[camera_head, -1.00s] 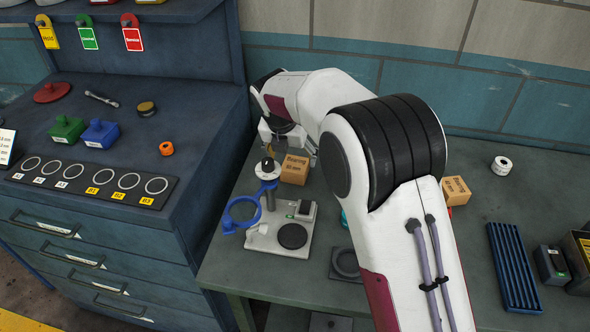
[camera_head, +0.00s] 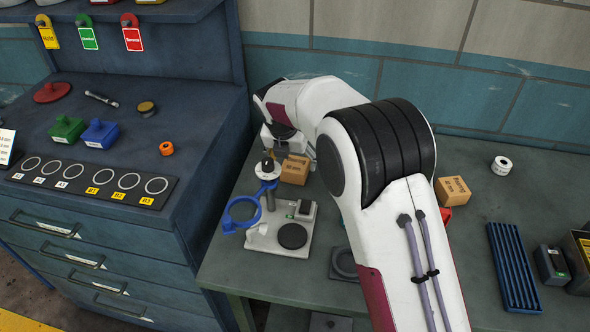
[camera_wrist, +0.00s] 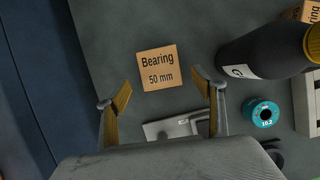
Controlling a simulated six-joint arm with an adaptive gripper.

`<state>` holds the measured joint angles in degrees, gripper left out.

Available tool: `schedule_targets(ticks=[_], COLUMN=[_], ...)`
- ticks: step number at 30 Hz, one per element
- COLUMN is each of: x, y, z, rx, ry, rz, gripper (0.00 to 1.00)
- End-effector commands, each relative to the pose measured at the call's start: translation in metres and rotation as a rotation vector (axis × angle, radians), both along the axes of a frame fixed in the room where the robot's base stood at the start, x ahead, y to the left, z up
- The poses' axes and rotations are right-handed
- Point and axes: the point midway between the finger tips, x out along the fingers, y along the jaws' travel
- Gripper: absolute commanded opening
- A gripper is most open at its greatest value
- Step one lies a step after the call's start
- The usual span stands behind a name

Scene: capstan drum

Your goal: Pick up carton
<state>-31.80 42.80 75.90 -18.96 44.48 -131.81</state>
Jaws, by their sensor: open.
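A small tan carton (camera_wrist: 158,67) labelled "Bearing 50 mm" lies on the grey bench in the wrist view. In the head view this carton (camera_head: 295,169) stands behind the blue-ringed stand, close to my wrist. My gripper (camera_wrist: 166,92) is open, its two yellow-padded fingers on either side of and short of the carton, with nothing between them. In the head view my gripper is mostly hidden behind my arm. A second tan carton (camera_head: 453,190) sits to the right of my arm, and part of a carton (camera_wrist: 306,12) shows at the wrist view's top right corner.
A dark bottle (camera_wrist: 262,50) with a yellow cap lies right of the carton in the wrist view, near a teal roll (camera_wrist: 263,114). A stand with a blue ring (camera_head: 242,213) is in front of the carton. A blue cabinet (camera_head: 120,230) borders the bench at left.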

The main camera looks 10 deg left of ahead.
Motion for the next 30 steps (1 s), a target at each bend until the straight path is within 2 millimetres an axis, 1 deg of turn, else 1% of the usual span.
schedule_targets(ticks=[4,8,16,21,30], x=[0.001,0.003,0.014,0.019,0.020], y=[0.000,-0.001,-0.002,-0.002,-0.002], z=[-0.002,-0.009,-0.035,-0.045,-0.048], rx=[0.000,-0.001,-0.001,0.000,0.000], ry=[0.000,0.002,0.002,0.000,0.000], rz=[0.000,0.000,0.000,0.000,0.000], gripper=[0.68,0.68,0.68,0.68,0.68])
